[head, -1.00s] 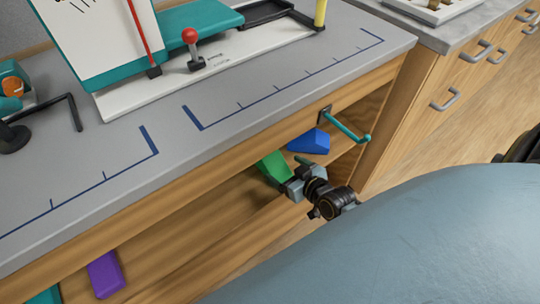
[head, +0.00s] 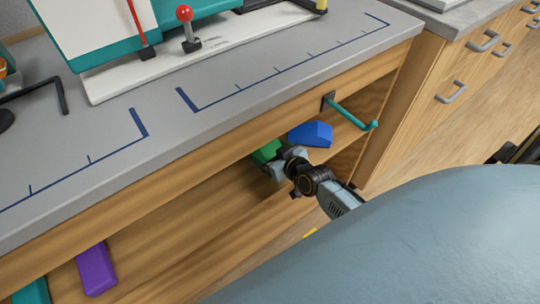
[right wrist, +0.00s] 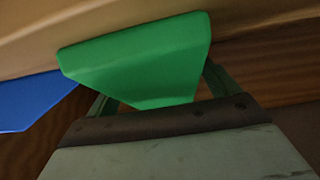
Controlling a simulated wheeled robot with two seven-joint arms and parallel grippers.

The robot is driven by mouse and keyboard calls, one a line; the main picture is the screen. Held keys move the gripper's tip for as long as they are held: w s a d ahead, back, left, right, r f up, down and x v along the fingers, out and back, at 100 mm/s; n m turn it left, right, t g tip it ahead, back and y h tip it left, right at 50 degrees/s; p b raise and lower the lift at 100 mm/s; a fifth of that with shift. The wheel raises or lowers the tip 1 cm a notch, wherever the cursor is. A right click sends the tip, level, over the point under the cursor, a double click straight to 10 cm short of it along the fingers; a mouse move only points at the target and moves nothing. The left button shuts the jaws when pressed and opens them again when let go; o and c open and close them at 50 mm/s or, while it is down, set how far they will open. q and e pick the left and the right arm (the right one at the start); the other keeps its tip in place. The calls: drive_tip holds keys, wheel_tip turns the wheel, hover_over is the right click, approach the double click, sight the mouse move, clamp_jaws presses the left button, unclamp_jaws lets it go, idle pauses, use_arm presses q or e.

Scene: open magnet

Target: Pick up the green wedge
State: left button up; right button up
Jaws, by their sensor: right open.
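The green wedge (head: 266,151) lies on the shelf under the counter, partly hidden by my right gripper in the head view. In the right wrist view the green wedge (right wrist: 140,60) fills the space in front of the gripper. My right gripper (head: 276,163) reaches into the shelf opening. In the right wrist view its open fingers (right wrist: 155,95) show at the two sides of the wedge, their tips hidden behind it. I cannot tell whether they touch it. My left gripper is not in view.
A blue block (head: 311,134) lies just right of the wedge, and also shows in the right wrist view (right wrist: 30,98). A teal hook (head: 352,114) sticks out from the counter's front edge (head: 215,155). A purple block (head: 96,269) lies on the shelf at left.

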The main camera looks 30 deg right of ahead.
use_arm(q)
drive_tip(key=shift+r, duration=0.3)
use_arm(e)
drive_tip(key=shift+w, duration=0.2)
drive_tip(key=c, duration=1.1)
drive_tip(key=shift+o, duration=0.2)
